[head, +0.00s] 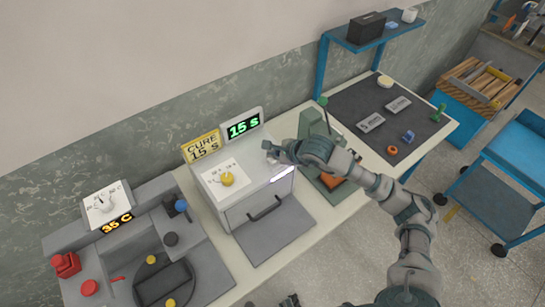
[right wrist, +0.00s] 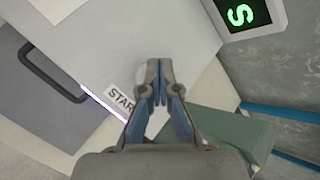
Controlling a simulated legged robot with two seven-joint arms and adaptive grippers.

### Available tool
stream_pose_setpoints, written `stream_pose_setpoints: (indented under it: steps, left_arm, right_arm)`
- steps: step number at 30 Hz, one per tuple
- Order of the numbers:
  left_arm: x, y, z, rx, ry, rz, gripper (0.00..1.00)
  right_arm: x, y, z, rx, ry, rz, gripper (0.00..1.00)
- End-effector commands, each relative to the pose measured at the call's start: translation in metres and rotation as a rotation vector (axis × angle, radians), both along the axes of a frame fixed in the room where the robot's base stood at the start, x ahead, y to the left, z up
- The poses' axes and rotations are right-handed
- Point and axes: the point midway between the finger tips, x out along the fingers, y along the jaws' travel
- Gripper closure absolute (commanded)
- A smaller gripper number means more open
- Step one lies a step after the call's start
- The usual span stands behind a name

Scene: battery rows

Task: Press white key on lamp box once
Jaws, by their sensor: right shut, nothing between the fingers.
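The lamp box (head: 240,213) is a pale box with a yellow knob (head: 227,179) on its top and a dark handle (head: 264,208) on its front. My right gripper (head: 268,148) is shut and empty over the box top's right part. In the right wrist view its fingertips (right wrist: 159,64) are together. A whitish round key (right wrist: 141,76) shows just left of them, partly hidden, near a START label (right wrist: 119,99). I cannot tell whether the fingertips touch the key. A small dark part at the head view's bottom edge may be my left gripper (head: 290,300).
A green 15 s display (head: 243,124) and a yellow CURE 15 s sign (head: 201,146) stand behind the box. A dark mat (head: 362,96) with small parts lies further right. A grey station with red buttons (head: 66,264) is at left.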

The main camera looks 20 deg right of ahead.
Motion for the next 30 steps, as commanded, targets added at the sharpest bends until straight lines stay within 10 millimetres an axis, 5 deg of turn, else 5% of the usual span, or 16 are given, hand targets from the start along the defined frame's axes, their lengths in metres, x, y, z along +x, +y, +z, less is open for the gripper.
stream_pose_setpoints:
  steps: [30]
  left_arm:
    - [0.001,0.000,0.006,0.001,-0.002,0.000,1.00]
  right_arm:
    - [0.000,0.000,0.017,-0.001,0.001,0.000,1.00]
